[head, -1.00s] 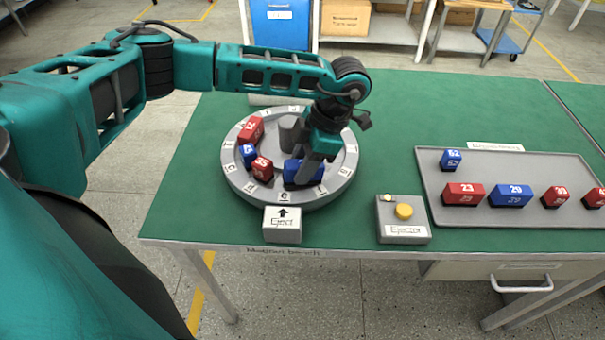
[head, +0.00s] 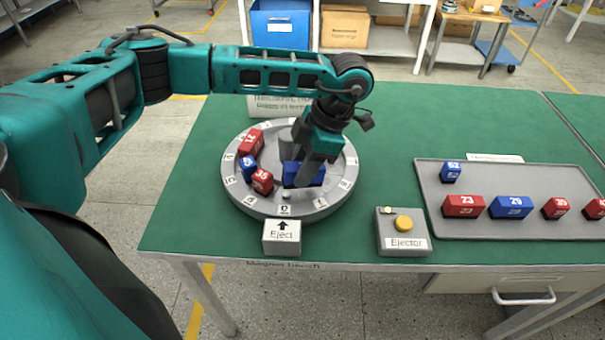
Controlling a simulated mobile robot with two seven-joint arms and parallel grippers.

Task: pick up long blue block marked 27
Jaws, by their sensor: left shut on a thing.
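A long blue block (head: 291,174) is on the right front part of the round grey turntable (head: 232,184). Its number is hidden by my gripper, so I cannot read whether it is 27. My left gripper (head: 304,182) reaches down over this block and is shut on it. I cannot tell whether the block is clear of the turntable surface. My right gripper is not in view.
The turntable also holds a red block (head: 251,142), a small blue block (head: 247,167) and a red block marked 35 (head: 262,181). An Eject box (head: 282,237) and an Ejector button box (head: 403,232) stand in front. A grey tray (head: 480,181) at right holds several blocks.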

